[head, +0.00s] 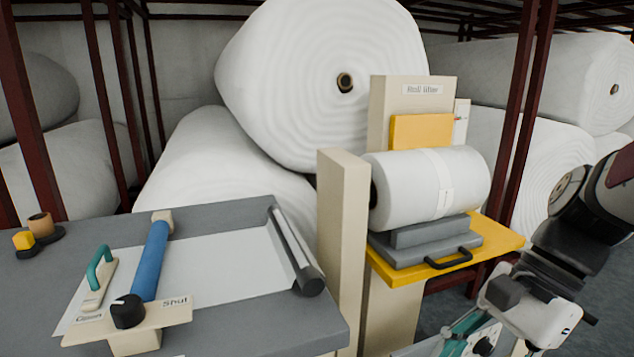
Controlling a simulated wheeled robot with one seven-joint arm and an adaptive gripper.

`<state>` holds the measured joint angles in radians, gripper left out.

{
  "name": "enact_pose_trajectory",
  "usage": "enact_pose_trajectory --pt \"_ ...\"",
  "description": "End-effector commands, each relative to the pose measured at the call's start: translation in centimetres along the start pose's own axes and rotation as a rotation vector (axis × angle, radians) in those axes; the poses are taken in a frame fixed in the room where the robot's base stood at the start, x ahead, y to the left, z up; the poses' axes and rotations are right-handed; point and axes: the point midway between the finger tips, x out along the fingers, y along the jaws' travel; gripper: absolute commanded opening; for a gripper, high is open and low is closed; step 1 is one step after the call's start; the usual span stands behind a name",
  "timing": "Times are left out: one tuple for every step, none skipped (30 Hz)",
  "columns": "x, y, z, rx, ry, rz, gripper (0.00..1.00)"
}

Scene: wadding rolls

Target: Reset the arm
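My arm (570,245) comes in from the right edge, with dark links reaching down and left. A white and teal part of it (530,312) shows at the bottom right, partly cut off by the lower edge. I cannot make out the fingertips, so I cannot tell whether my gripper is open or shut. No held thing shows. The arm is right of the roll lifter (412,110), in front of its yellow platform (400,272) in the picture.
A small white roll (440,185) lies on a grey cradle (425,245) with a black handle. Left is a grey table (225,335) with a white sheet, blue roller (150,262), teal handle (97,270) and "Shut" dial (128,311). Large rolls (320,80) fill the racks behind.

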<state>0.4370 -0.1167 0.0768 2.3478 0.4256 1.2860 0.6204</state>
Motion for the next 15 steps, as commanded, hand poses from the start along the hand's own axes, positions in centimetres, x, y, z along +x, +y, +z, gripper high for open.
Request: enact_pose_trajectory --pt "-0.2 1.0 1.1 -0.105 0.053 0.019 0.53" --pt "-0.2 1.6 1.6 -0.168 0.082 0.034 0.53" --pt "-0.3 2.5 2.2 -0.252 0.121 0.053 0.53" --pt "-0.4 3.1 2.5 -0.314 0.149 0.067 0.53" --pt "-0.5 3.8 2.9 -0.375 0.177 0.082 0.53" --pt "-0.6 4.6 3.3 -0.456 0.213 0.102 0.53" --pt "-0.6 5.3 3.5 -0.516 0.239 0.117 0.53" --pt "-0.7 5.9 3.7 -0.572 0.264 0.132 0.53" --pt "-0.8 6.6 4.0 -0.643 0.295 0.150 0.53" --pt "-0.8 7.1 4.1 -0.690 0.316 0.163 0.53" --pt "-0.9 7.6 4.2 -0.735 0.335 0.177 0.53" --pt "-1.0 8.1 4.2 -0.789 0.359 0.191 0.53" --pt "-1.0 8.5 4.3 -0.829 0.376 0.203 0.53" --pt "-1.1 8.9 4.3 -0.864 0.391 0.213 0.53" --pt "-1.1 9.3 4.3 -0.910 0.411 0.226 0.53"
